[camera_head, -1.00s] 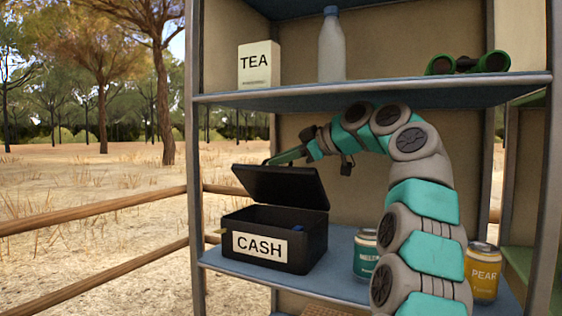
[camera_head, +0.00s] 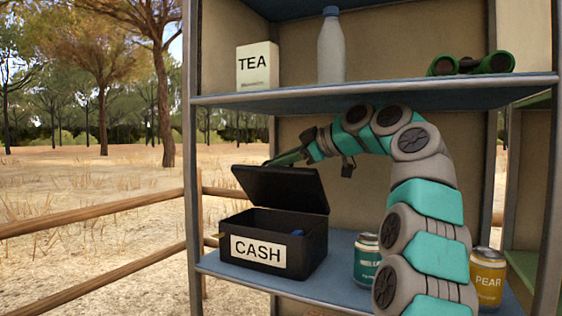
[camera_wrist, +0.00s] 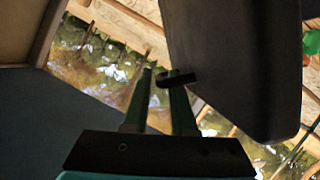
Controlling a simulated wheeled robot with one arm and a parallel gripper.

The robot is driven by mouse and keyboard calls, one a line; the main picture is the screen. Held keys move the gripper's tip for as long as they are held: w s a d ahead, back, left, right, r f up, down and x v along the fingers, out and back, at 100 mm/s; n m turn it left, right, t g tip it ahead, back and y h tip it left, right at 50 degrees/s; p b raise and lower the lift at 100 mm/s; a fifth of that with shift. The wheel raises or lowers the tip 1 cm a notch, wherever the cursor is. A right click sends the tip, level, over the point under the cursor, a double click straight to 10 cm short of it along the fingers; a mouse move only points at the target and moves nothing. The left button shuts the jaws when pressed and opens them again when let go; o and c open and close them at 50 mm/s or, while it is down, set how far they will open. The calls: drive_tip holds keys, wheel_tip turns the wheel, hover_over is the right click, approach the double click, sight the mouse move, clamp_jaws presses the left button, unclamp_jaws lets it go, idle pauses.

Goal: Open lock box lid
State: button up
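The black lock box (camera_head: 305,255), with a CASH label on its front, stands on the lower blue shelf. Its lid (camera_head: 278,188) is raised and leans back at a slant, so the box stands open. Something blue shows inside. My gripper (camera_head: 270,163) is at the lid's upper back edge, its green fingers pointing left. In the wrist view, the lid is a large dark panel (camera_wrist: 235,60) right of the fingers. A small dark tab (camera_wrist: 177,79) overlaps the right fingertip. A narrow gap shows between the fingertips (camera_wrist: 159,82). I cannot tell whether they touch the lid.
A teal can (camera_head: 367,260) and a yellow PEAR can (camera_head: 488,280) stand right of the box, near my arm. The upper shelf (camera_head: 380,90) passes just above my arm and holds a TEA box (camera_head: 258,66), a bottle (camera_head: 331,48) and green binoculars (camera_head: 470,63). A shelf post (camera_head: 193,150) stands left.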

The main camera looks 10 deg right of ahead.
drive_tip(key=shift+s+d+r, duration=0.25)
drive_tip(key=shift+s+d, duration=0.15)
drive_tip(key=shift+d, duration=0.1)
drive_tip(key=s+d+b, duration=0.1)
drive_tip(key=s+d, duration=0.7)
drive_tip(key=shift+s+d+b, duration=0.2)
drive_tip(key=shift+d+b, duration=0.05)
drive_tip(key=shift+b, duration=0.15)
drive_tip(key=shift+o, duration=0.3)
drive_tip(key=shift+f, duration=0.1)
